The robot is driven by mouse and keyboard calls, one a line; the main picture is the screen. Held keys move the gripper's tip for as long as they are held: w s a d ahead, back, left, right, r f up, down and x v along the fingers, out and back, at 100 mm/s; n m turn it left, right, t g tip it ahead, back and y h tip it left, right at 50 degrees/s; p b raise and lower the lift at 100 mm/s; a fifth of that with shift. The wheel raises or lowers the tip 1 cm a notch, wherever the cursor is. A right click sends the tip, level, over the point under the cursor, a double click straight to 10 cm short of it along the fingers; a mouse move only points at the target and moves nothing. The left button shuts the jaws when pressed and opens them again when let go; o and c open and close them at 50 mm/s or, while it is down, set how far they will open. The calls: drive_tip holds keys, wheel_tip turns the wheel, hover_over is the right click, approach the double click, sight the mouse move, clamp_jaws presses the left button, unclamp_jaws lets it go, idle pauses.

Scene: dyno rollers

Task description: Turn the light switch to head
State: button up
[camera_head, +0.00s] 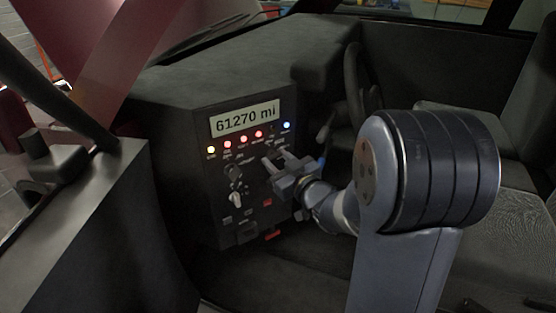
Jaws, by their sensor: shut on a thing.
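A dark dashboard panel (212,152) stands in the middle of the camera_head view. My gripper (272,160) is at the right part of the panel, below the row of lamps, with its fingers touching or very close to the face. It is shut on a small panel switch that its fingers hide. I cannot read its label or tell its turned position. A pale knob (235,198) sits on the panel, left of and lower than my gripper, and apart from it.
A display (245,118) above reads 61270 mi. A steering wheel (352,85) is behind my arm, and a seat (510,160) is at right. A dark door edge (100,220) stands at left.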

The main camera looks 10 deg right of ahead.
idle(0.4)
drive_tip(key=o, duration=1)
drive_tip(key=v, duration=1.1)
drive_tip(key=shift+p, duration=0.35)
drive_tip(key=shift+w, duration=0.15)
drive_tip(key=x, duration=1.1)
drive_tip(key=shift+b, duration=0.4)
